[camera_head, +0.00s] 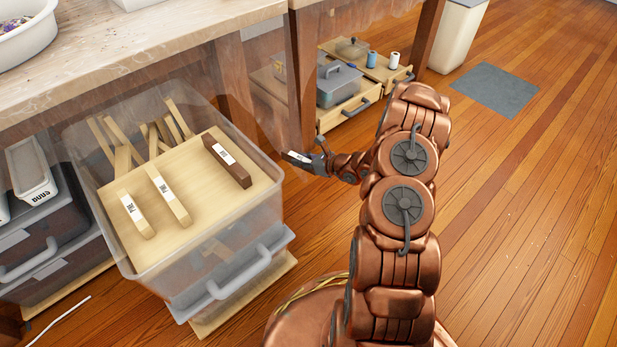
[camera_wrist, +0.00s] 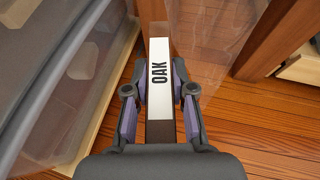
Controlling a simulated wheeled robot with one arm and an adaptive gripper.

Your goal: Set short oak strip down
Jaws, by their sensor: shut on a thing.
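The short oak strip (camera_wrist: 160,130) is dark brown with a white label reading OAK. My gripper (camera_wrist: 160,88) is shut on it, one finger on each side, in the wrist view. In the head view my gripper (camera_head: 317,163) holds the strip (camera_head: 297,157) in the air, just right of a clear bin, near a wooden table leg. On a pale board (camera_head: 207,196) in the bin lie two light labelled strips, the left one (camera_head: 135,214) and the middle one (camera_head: 169,195), and a dark labelled strip (camera_head: 227,161) at the right.
The clear bin (camera_head: 271,203) has several loose wooden sticks (camera_head: 122,160) standing behind the board. A bench top (camera_head: 130,50) overhangs its back. A drawer unit (camera_head: 345,112) with a grey lidded box (camera_head: 338,86) stands beyond the table leg (camera_head: 300,85). Open floor (camera_head: 530,200) lies at right.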

